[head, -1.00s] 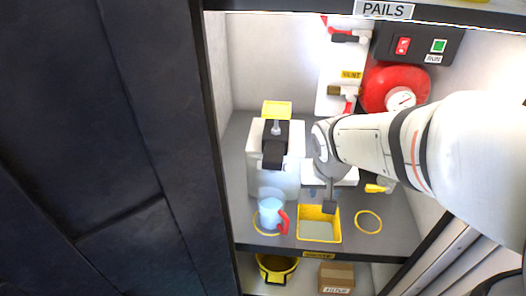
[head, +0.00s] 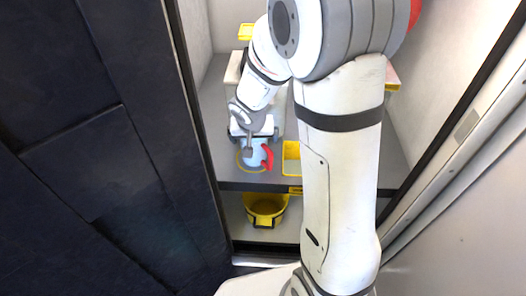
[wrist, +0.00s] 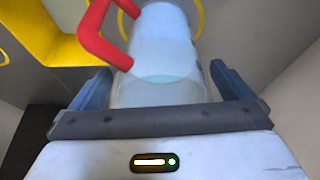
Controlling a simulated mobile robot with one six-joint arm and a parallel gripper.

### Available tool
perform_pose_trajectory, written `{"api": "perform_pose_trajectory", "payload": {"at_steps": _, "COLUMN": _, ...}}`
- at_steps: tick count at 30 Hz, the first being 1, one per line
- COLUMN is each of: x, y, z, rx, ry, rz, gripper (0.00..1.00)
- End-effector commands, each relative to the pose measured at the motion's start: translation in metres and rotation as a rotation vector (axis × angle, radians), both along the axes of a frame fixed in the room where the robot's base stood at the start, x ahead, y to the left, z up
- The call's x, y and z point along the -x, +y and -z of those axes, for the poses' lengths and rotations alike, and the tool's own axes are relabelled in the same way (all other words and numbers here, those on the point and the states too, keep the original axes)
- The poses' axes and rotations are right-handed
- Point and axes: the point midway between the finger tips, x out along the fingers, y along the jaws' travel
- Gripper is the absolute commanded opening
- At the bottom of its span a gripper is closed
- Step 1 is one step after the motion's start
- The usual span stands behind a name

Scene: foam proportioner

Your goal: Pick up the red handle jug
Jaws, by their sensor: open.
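The jug (head: 256,156) is pale blue and translucent with a red handle (head: 267,157). It stands at a yellow ring on the grey counter, partly hidden by my gripper in the head view. In the wrist view the jug (wrist: 165,50) lies between my two fingers, its red handle (wrist: 93,32) off to the upper left. My gripper (wrist: 163,88) is open, one finger on each side of the jug's body. I see no clear contact between fingers and jug. In the head view my gripper (head: 248,148) is right at the jug.
A yellow square tray (head: 291,165) is right of the jug, partly behind my arm. A yellow pail (head: 265,207) stands on the shelf below. The dark cabinet panel (head: 90,150) is close on the left. A white dispenser unit stands behind the jug, mostly covered.

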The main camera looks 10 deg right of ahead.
Motion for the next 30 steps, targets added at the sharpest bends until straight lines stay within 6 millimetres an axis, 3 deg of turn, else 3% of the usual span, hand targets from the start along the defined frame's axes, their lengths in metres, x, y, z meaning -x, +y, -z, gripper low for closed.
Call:
{"api": "perform_pose_trajectory", "payload": {"at_steps": 3, "x": -0.0039, "y": -0.0018, "z": 0.0132, "rx": 0.0, "ry": 0.002, "rz": 0.0, "gripper": 1.0}}
{"api": "perform_pose_trajectory", "payload": {"at_steps": 11, "x": -0.0051, "y": -0.0023, "z": 0.0138, "rx": 0.0, "ry": 0.0, "rz": 0.001, "gripper": 1.0}}
{"api": "perform_pose_trajectory", "payload": {"at_steps": 30, "x": -0.0048, "y": -0.0032, "z": 0.0138, "rx": 0.0, "ry": 0.001, "rz": 0.002, "gripper": 0.48}}
